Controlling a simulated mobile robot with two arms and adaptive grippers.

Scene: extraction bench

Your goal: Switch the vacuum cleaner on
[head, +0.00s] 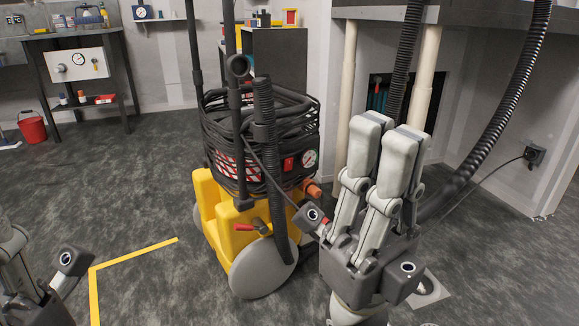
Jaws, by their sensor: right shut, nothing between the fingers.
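The vacuum cleaner (232,255) stands upright in the middle of the head view, with a yellow base, grey wheels and black cable wound around its body. A red switch (288,164) sits on its front beside a round gauge (310,158). I cannot tell the switch's position. A red-tipped lever (245,227) is low on the base. My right gripper (387,127) is shut and empty, fingers pointing up, to the right of the switch and apart from it in the picture. My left gripper (12,238) shows only partly at the left edge; its opening is hidden.
A ribbed black hose (510,95) hangs at the right. A cable runs from a wall socket (534,154) behind my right gripper. A workbench (75,36) and red bucket (32,127) stand at the back left. The floor left of the cleaner is clear, with a yellow marking (95,292).

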